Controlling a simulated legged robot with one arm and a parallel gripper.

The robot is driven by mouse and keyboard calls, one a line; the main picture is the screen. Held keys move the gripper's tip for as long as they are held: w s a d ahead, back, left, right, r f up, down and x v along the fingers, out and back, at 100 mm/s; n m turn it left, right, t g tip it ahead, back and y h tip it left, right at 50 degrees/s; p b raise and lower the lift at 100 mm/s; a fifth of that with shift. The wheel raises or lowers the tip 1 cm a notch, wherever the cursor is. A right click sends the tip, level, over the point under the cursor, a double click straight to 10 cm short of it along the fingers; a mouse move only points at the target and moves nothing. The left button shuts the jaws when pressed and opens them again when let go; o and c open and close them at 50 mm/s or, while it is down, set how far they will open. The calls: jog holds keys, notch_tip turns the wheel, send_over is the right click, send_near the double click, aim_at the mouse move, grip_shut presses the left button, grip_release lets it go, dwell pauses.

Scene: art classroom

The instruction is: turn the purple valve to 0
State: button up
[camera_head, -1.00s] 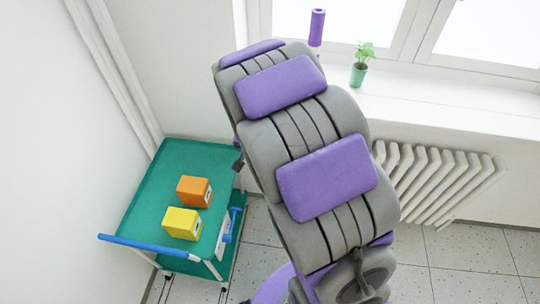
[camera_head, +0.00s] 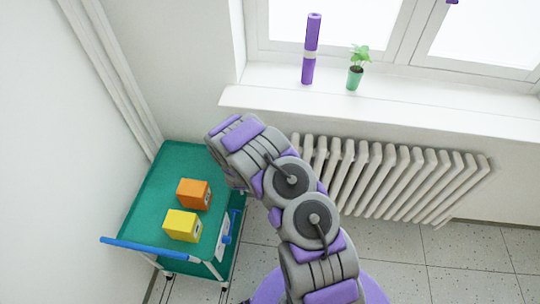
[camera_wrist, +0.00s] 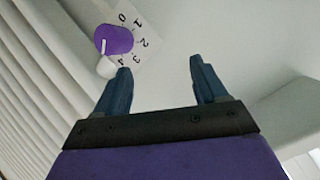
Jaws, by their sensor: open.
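The purple valve (camera_wrist: 114,40) is a round knob at the upper left of the wrist view, beside the radiator. A white scale plate (camera_wrist: 146,29) with the numbers 0 to 4 lies behind it. The 0 is at the top and the 4 at the lower right of the knob. A short white mark shows on the knob's left side; I cannot tell which number it reads. My gripper (camera_wrist: 160,72) is open and empty, its left finger just below and right of the knob, apart from it in the picture. The valve is not visible in the head view.
A white radiator (camera_head: 400,180) runs under the window sill (camera_head: 420,117), which holds a purple roll (camera_head: 311,50) and a potted plant (camera_head: 355,77). A green cart (camera_head: 160,180) with orange (camera_head: 194,194) and yellow (camera_head: 182,226) boxes stands left. Floor is clear at right.

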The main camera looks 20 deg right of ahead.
jog(key=s+a+f+m+t+h+p, duration=0.2)
jog(key=s+a+f+m+t+h, duration=0.15)
jog(key=s+f, duration=0.75)
jog(key=shift+n+t, duration=0.25)
jog(key=shift+t, duration=0.2)
jog(key=x, duration=1)
jog(key=r+x, duration=0.1)
jog(key=x, duration=0.5)
jog(key=shift+d, duration=0.25)
jog(key=shift+s+f, duration=0.1)
jog(key=c, duration=1)
jog(key=shift+c, duration=0.2)
